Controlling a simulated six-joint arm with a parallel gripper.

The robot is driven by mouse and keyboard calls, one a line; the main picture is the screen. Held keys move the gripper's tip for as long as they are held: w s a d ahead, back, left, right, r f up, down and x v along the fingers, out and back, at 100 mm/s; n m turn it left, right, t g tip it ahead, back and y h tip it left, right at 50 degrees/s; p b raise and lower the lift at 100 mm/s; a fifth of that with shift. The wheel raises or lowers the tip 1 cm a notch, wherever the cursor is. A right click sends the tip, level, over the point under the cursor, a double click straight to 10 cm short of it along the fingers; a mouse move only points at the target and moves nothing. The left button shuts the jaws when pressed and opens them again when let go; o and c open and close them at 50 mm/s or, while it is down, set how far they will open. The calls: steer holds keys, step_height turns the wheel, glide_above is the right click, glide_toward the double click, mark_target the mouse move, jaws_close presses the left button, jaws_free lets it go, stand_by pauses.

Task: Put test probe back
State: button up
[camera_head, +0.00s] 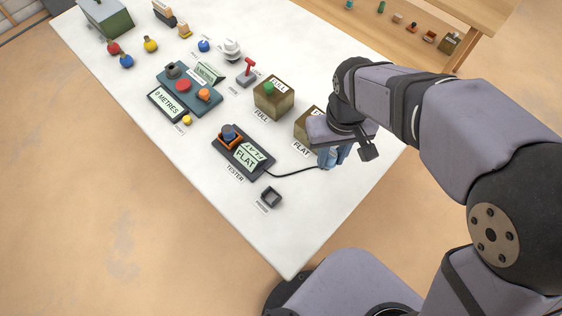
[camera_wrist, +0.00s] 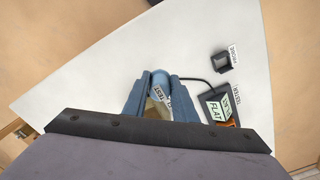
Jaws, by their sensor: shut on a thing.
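My gripper (camera_head: 333,156) is at the right side of the white table, beside the FLAT box. In the head view the gripper and arm mostly hide the probe. A black cable (camera_head: 293,172) runs from it to the dark tester (camera_head: 232,165), whose display reads FLAT. The empty square probe holder (camera_head: 272,197), labelled PROBE, sits in front of the tester; it also shows in the wrist view (camera_wrist: 221,62).
The FLAT box (camera_head: 304,124) is partly hidden by my arm. The FULL box (camera_head: 273,100) has a green-topped item on it. A blue-grey device (camera_head: 188,90) with a 0 METRES display stands farther left. The table is clear around the probe holder.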

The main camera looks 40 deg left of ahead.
steer(key=s+a+r+p, duration=0.1)
steer(key=s+a+p, duration=0.1)
steer(key=s, duration=0.4)
steer(key=s+a+r+p, duration=0.2)
steer(key=s+a, duration=0.2)
steer(key=s, duration=0.3)
steer(key=shift+s+a, duration=0.15)
steer(key=shift+s, duration=0.05)
steer(key=shift+f+p, duration=0.55)
steer(key=shift+f, duration=4.45)
steer(key=shift+f, duration=0.1)
steer(key=o, duration=1)
steer(key=shift+o, duration=0.2)
step_height(320, 180, up, 12)
steer(key=b, duration=0.1)
steer(key=shift+b, duration=0.3)
